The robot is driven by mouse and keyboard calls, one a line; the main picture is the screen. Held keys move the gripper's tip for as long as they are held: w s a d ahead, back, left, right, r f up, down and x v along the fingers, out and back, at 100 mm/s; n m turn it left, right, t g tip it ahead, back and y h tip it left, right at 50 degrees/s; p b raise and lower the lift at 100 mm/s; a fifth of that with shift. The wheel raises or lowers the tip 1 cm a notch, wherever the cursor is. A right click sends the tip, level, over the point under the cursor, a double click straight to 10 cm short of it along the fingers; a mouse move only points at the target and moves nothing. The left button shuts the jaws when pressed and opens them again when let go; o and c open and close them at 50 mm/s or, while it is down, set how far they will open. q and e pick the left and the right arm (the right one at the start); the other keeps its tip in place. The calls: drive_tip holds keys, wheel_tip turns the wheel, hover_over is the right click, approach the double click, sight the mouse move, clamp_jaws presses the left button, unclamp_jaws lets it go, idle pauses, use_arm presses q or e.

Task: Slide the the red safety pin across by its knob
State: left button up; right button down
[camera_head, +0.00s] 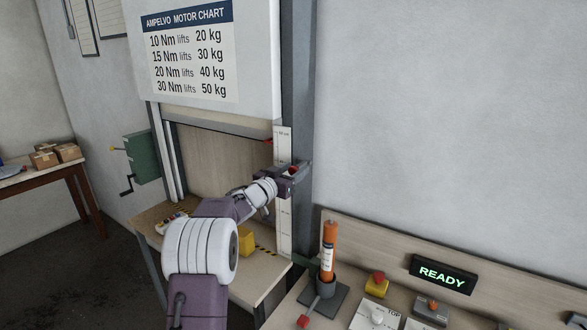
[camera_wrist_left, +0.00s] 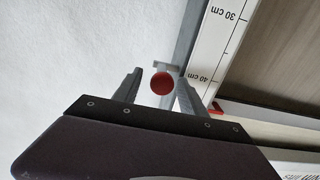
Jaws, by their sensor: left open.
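The red knob (camera_wrist_left: 162,83) of the safety pin shows as a round ball in the left wrist view, in front of a grey bracket by the metal post. In the head view the knob (camera_head: 293,169) is partly hidden by my left gripper (camera_head: 303,172), which is at the post right of the shutter opening. In the wrist view my left gripper (camera_wrist_left: 158,78) is open, with one finger on each side of the knob. Gaps show between knob and fingers; I cannot tell the depth. The pin's shaft is hidden. My right gripper is not in view.
A white scale strip (camera_head: 283,215) runs down beside the opening, with a red pointer (camera_wrist_left: 217,107) near 40 cm. A bench at lower right holds an orange tool (camera_head: 328,245), a yellow box with a red button (camera_head: 377,284) and a READY display (camera_head: 442,274). The wall at right is bare.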

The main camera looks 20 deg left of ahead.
use_arm(q)
drive_tip(key=shift+a, duration=0.2)
drive_tip(key=shift+d, duration=0.1)
clamp_jaws()
idle(1.1)
